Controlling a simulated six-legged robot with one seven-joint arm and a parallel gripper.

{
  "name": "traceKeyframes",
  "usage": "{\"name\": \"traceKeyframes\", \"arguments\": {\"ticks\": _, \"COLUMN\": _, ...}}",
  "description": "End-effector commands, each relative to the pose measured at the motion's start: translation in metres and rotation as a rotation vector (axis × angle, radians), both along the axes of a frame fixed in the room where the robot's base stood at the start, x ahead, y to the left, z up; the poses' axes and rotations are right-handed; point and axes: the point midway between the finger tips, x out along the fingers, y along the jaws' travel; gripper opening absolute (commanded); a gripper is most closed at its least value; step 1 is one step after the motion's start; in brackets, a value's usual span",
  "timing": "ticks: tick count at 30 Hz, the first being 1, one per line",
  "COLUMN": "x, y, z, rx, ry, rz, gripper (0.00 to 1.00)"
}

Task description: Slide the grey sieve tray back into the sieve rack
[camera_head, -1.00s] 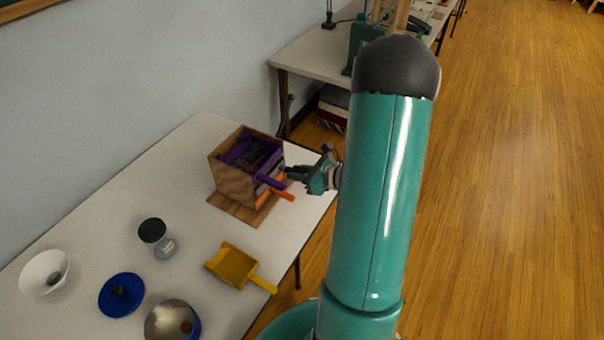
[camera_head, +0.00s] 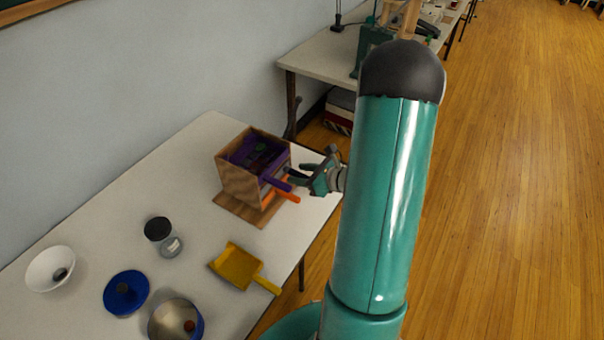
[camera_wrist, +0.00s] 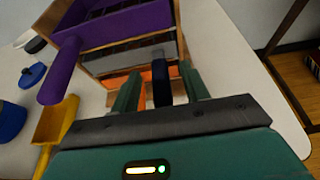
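The wooden sieve rack (camera_head: 238,185) stands on the white table, with its open side facing my arm. The grey sieve tray (camera_wrist: 130,58) sits in the rack below the purple tray (camera_wrist: 110,28); how far it sticks out is hard to tell. Its dark handle (camera_wrist: 161,88) points toward the wrist camera. My gripper (camera_head: 297,176) is at the rack's front. In the wrist view my gripper (camera_wrist: 161,90) is open, one finger on each side of the dark handle, with visible gaps. The grey tray is mostly hidden in the head view.
The purple handle (camera_wrist: 60,72) juts out left of my gripper, and an orange handle (camera_head: 286,195) juts out lower down. A yellow scoop (camera_head: 236,266), a jar (camera_head: 171,246), a blue lid (camera_head: 126,292) and bowls lie toward the near left. The table edge is close to my gripper.

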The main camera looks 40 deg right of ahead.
Motion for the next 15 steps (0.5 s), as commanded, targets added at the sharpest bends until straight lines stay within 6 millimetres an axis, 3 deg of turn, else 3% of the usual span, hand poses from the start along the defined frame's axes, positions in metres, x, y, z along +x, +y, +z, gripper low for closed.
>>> {"name": "traceKeyframes", "arguments": {"ticks": 9, "x": -0.003, "y": -0.001, "z": 0.001, "rx": -0.001, "ry": 0.001, "rz": -0.001, "gripper": 0.45}}
{"name": "traceKeyframes", "arguments": {"ticks": 15, "x": -0.027, "y": -0.011, "z": 0.012, "rx": -0.003, "ry": 0.0, "rz": -0.003, "gripper": 0.45}}
